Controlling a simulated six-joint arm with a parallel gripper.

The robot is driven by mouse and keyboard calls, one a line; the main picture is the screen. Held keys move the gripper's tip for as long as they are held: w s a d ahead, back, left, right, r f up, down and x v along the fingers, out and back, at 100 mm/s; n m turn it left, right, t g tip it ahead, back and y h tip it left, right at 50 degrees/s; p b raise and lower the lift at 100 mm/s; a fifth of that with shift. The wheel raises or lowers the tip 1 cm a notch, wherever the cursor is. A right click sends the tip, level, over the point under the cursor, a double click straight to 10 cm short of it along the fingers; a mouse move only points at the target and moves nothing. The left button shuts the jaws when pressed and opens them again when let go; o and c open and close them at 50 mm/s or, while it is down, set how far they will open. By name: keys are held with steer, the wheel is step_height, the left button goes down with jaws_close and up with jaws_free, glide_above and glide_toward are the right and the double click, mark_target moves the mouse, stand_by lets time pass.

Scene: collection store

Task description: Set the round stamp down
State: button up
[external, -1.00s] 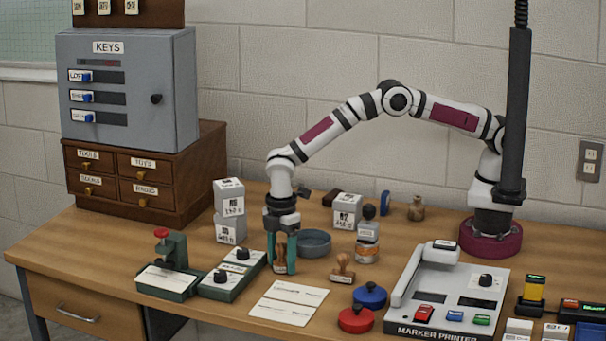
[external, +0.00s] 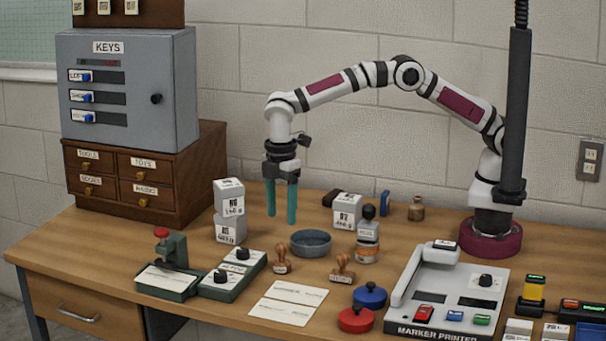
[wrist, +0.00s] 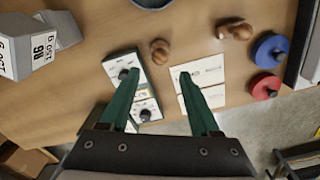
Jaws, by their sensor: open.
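A wooden stamp with a rounded handle (external: 281,262), which I take to be the round stamp, stands upright on the table, in front of and left of the grey bowl (external: 311,244). It also shows in the wrist view (wrist: 160,50). My gripper (external: 281,220) is open and empty, with its green fingers above the stamp and clear of it. A second wooden stamp (external: 342,268) stands to the right of the first; the wrist view shows it too (wrist: 236,30). The stamps' undersides are hidden.
White cards (external: 288,303) lie in front of the stamps. A green dial device (external: 233,275) is at left, with stacked grey weight blocks (external: 230,227) behind it. Red (external: 356,319) and blue (external: 370,294) round pads and the marker printer (external: 450,290) are to the right.

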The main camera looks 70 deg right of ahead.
steer(key=s+d+r+m, duration=0.5)
steer(key=d+r, duration=0.1)
steer(key=d, duration=0.3)
steer(key=s+d+r+m, duration=0.4)
steer(key=s+d+r, duration=0.2)
steer(key=d, duration=0.2)
steer(key=s+d+f+m+y, duration=0.1)
steer(key=s+d+m, duration=0.3)
steer(key=s, duration=0.6)
steer(key=s+d+f+m, duration=0.2)
steer(key=s+d+m, duration=0.2)
steer(key=s, duration=0.6)
steer(key=shift+s+d+m+y, duration=0.3)
steer(key=shift+m+y, duration=0.1)
steer(key=shift+m, duration=0.6)
